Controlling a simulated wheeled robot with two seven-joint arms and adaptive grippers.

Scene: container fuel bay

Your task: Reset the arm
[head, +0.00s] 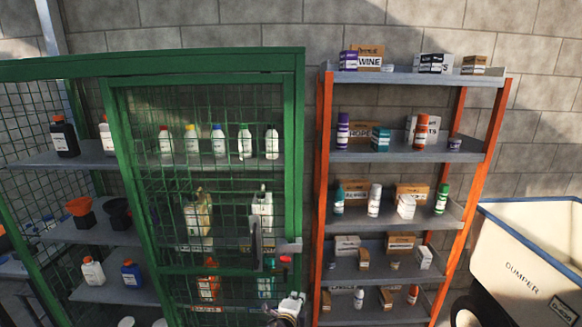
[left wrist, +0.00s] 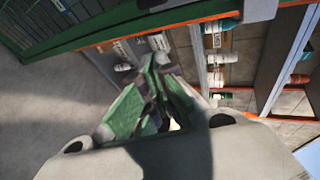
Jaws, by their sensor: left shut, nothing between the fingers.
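My left gripper shows small at the bottom of the head view (head: 290,304), low in front of the right edge of the green cage (head: 297,150). In the left wrist view its fingers (left wrist: 160,82) are together, with nothing between them. My right gripper is in neither view. The green mesh cage door looks closed, with a grey upright handle (head: 256,242) and a latch bar (head: 288,248) on its right side. The gripper appears below the handle, and I see no contact with it.
Behind the mesh, shelves hold several bottles (head: 218,140), jugs and funnels (head: 80,207). To the right, an orange-posted open rack (head: 322,170) carries boxes and bottles. A white dumper (head: 530,260) stands at far right. A block wall is behind.

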